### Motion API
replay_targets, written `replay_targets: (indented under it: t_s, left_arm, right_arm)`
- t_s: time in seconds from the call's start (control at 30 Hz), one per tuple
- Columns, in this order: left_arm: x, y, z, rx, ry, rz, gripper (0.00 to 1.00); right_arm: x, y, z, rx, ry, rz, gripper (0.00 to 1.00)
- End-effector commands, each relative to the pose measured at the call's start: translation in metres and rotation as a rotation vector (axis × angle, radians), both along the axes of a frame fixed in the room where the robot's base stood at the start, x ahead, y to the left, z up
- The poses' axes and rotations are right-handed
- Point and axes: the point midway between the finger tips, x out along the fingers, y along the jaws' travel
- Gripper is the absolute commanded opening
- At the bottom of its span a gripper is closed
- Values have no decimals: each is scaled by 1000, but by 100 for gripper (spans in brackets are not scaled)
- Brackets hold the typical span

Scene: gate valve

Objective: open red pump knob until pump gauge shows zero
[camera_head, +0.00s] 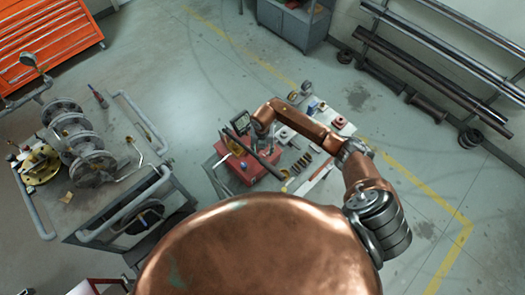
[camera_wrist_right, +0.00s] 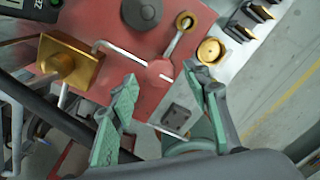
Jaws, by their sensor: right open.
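The red pump (camera_head: 232,172) sits on a bench in the head view, partly covered by my right arm. Its dark gauge (camera_head: 240,122) stands at its far side; the reading is too small to tell. In the right wrist view the pump's red top (camera_wrist_right: 110,15) carries a brass block (camera_wrist_right: 70,62) and a small red knob-like part (camera_wrist_right: 160,77) at a bent metal rod. My right gripper (camera_wrist_right: 161,78) is open, its green-padded fingers to either side of that red part in the picture. I cannot tell whether they touch it. My left gripper is out of view.
A brass round fitting (camera_wrist_right: 210,51) and a ring-ended rod (camera_wrist_right: 183,22) lie near the right finger. A cart with a large metal valve (camera_head: 85,145) stands at left. An orange tool chest (camera_head: 45,40) is behind it. Open floor lies at right.

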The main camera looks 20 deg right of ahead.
Motion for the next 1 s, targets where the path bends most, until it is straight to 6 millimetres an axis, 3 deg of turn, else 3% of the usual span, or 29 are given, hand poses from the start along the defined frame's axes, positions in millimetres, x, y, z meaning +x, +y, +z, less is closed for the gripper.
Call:
replay_targets:
  t_s: [0.2,0.47,1.0]
  left_arm:
    - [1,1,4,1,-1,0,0]
    - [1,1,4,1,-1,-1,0]
    - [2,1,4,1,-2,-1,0]
  right_arm:
    - [0,0,-15,1,0,0,44]
    - [0,0,-16,0,-1,1,43]
    - [0,0,-15,0,-1,1,6]
